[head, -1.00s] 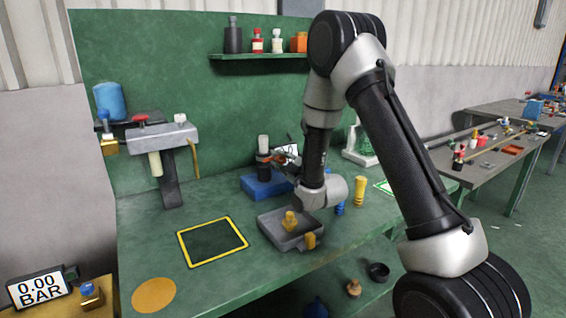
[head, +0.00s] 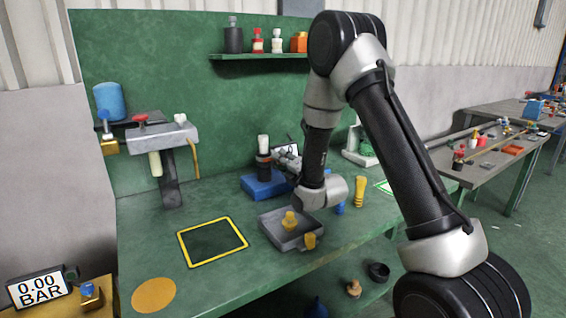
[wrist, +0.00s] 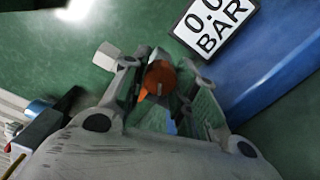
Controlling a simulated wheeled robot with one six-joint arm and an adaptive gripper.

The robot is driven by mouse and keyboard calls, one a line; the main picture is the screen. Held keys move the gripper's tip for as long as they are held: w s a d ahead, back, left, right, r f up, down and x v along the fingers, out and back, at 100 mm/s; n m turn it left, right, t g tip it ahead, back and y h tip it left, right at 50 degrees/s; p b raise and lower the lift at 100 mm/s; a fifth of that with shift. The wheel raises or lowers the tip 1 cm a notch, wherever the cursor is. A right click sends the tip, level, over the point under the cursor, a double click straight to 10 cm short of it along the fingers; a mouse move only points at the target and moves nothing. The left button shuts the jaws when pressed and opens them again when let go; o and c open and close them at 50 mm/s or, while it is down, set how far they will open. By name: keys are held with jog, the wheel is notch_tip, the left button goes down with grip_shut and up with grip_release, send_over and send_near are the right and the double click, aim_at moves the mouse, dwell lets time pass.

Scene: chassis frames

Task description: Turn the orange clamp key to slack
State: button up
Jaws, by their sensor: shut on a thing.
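The orange clamp key (wrist: 160,74) shows in the wrist view between the two fingers of my gripper (wrist: 162,95), which is shut on it. In the head view my gripper (head: 287,160) is beside the black cylinder with a pale top (head: 264,158), which stands on a blue block (head: 258,190). How far the key is turned cannot be read.
A display with "BAR" (wrist: 215,25) sits close to the fingers, and a blue surface (wrist: 280,80) lies to their right. A grey tray (head: 275,238) with yellow pieces is in front. A yellow-framed dark square (head: 213,242) lies left. A shelf (head: 255,56) with bottles hangs behind.

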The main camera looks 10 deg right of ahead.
jog(key=shift+f+n, duration=0.1)
jog(key=shift+n, duration=0.7)
jog(key=o, duration=1)
jog(key=v, duration=0.7)
jog(key=shift+s, duration=0.25)
jog(key=shift+d, duration=0.1)
